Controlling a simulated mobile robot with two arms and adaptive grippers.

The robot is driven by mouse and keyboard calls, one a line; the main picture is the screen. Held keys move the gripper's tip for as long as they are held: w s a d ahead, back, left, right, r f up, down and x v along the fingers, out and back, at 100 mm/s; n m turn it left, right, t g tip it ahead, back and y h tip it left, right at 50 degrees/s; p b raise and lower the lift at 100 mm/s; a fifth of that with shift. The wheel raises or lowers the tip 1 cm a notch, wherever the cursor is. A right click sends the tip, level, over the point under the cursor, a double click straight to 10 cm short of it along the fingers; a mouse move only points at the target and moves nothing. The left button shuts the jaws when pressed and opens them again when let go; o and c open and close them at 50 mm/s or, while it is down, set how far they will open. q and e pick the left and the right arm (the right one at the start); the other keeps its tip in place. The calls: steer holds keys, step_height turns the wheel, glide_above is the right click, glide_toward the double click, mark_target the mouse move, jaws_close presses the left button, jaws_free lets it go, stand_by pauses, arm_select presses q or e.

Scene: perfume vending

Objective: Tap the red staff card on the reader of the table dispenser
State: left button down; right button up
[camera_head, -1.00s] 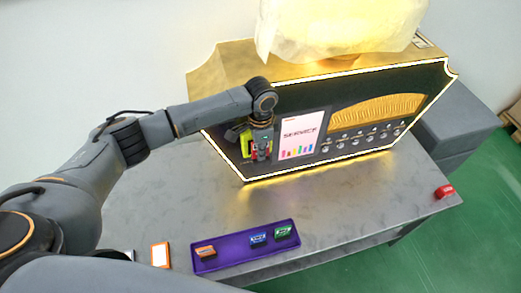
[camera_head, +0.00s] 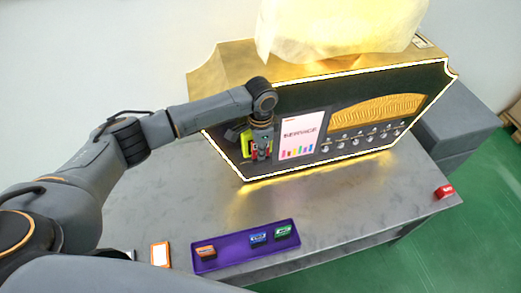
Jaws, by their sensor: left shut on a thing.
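The table dispenser (camera_head: 232,60) is a gold cabinet with a black front and a lit edge, standing on the grey table. Its screen (camera_head: 300,136) reads "SERVICE" above small coloured bars. My left gripper (camera_head: 262,155) is at the dispenser's front, just left of the screen, pointing down. It is shut on the red staff card (camera_head: 253,149), of which only a thin red strip shows beside the fingers. The reader is mostly hidden behind the gripper, so I cannot tell whether the card touches it. My right gripper is not in view.
A purple tray (camera_head: 225,261) on the near table holds an orange (camera_head: 206,252), a blue (camera_head: 259,238) and a green item (camera_head: 283,231). An orange-framed white card (camera_head: 160,254) lies left of it. A red object (camera_head: 444,191) sits at the right table corner. The mid-table is clear.

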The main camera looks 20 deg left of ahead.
arm_select(q)
steer(key=shift+s+d+r+p, duration=0.1)
steer(key=shift+s+d+p, duration=0.05)
steer(key=shift+p, duration=0.2)
steer(key=s+d+p, duration=0.6)
steer(key=s+p, duration=0.2)
steer(key=s, duration=0.1)
steer(key=shift+w+a, duration=0.1)
steer(key=shift+w, duration=0.05)
stand_by(1.1)
steer(key=a+r+n+b, duration=0.3)
steer(key=r+n+b, duration=0.25)
steer(key=r, duration=0.25)
steer(key=s+a+r+n+b, duration=0.5)
steer(key=s, duration=0.3)
steer(key=shift+r+n, duration=0.35)
steer(key=shift+r, duration=0.05)
